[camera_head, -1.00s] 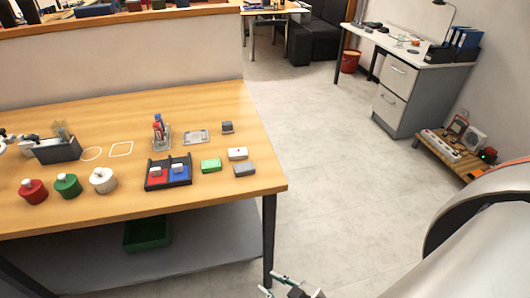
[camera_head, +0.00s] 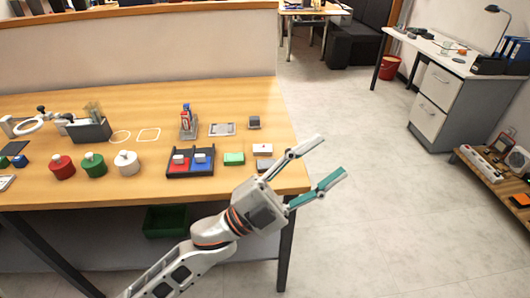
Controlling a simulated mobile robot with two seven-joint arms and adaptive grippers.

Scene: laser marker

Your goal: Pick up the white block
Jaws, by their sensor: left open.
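The white block (camera_head: 262,149) is a small flat block with a small reddish mark on top. It lies near the right end of the wooden table (camera_head: 190,97). A green block (camera_head: 234,159) lies to its left. A grey block (camera_head: 264,163) just in front of it is partly covered by my left gripper. My left gripper (camera_head: 331,155) is open and empty, its two fingers spread and pointing up and right. It is right of the white block in the picture, with its fingertips past the table's right edge. My right gripper is not in view.
A black tray (camera_head: 190,174) with red and blue compartments stands left of the green block. Red, green and white knobbed jars (camera_head: 127,163) stand further left. A bottle holder (camera_head: 188,128), a grey plate (camera_head: 222,130) and a small dark block (camera_head: 254,122) are behind.

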